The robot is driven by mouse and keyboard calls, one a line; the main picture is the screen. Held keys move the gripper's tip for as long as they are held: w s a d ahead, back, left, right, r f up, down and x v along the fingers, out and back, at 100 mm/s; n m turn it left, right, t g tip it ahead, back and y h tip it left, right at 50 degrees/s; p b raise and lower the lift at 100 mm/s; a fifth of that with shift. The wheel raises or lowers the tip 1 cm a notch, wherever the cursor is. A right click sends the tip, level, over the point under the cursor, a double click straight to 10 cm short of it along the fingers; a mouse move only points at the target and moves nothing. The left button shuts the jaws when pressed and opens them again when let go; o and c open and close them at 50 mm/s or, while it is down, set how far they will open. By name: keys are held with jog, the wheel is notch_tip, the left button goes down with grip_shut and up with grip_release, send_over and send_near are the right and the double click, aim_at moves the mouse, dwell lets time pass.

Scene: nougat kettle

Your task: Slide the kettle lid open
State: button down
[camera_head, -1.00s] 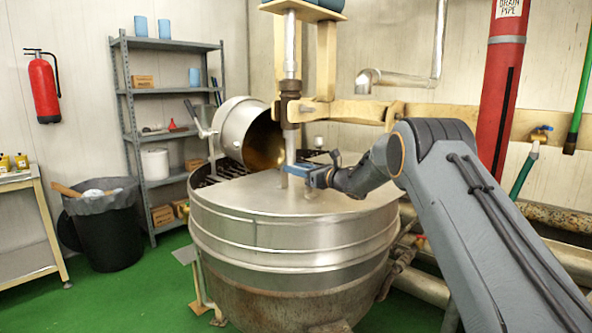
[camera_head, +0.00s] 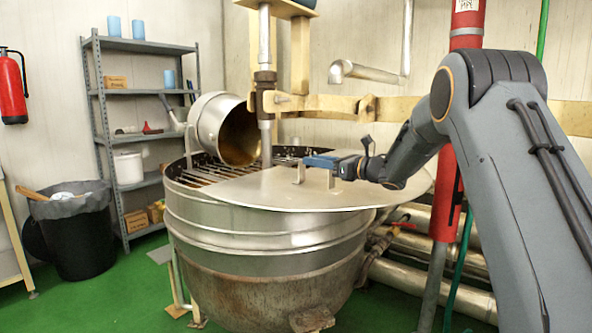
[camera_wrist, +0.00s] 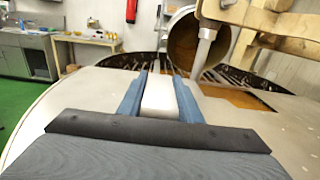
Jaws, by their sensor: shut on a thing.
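The kettle (camera_head: 262,282) is a large round steel vessel, rusty on its lower part. Its flat metal lid (camera_head: 265,207) is displaced to the right and overhangs the right rim. The left and back part of the kettle top is uncovered and shows a grate (camera_head: 197,176). My gripper (camera_head: 315,162) is shut on the lid handle (camera_head: 298,173), a bar on two short posts. In the wrist view the blue fingers of my gripper (camera_wrist: 160,97) lie on both sides of the pale handle bar (camera_wrist: 160,98). Orange-brown contents (camera_wrist: 237,98) show beside the lid.
A vertical stirrer shaft (camera_head: 266,110) stands behind the lid, by a tilted metal pot (camera_head: 226,130) at the back rim. A red pipe (camera_head: 444,200) and horizontal pipes (camera_head: 440,265) lie at the right. A shelf (camera_head: 140,95) and a black bin (camera_head: 78,235) stand left.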

jog(key=b+v, duration=0.2)
jog(key=v, duration=0.4)
jog(key=shift+s+d, duration=0.1)
jog(key=c, duration=1.3)
grip_release()
jog(key=b+v, duration=0.1)
jog(key=v, duration=0.6)
jog(key=shift+s+d+b, duration=0.2)
jog(key=shift+b, duration=0.2)
jog(key=shift+r, duration=0.1)
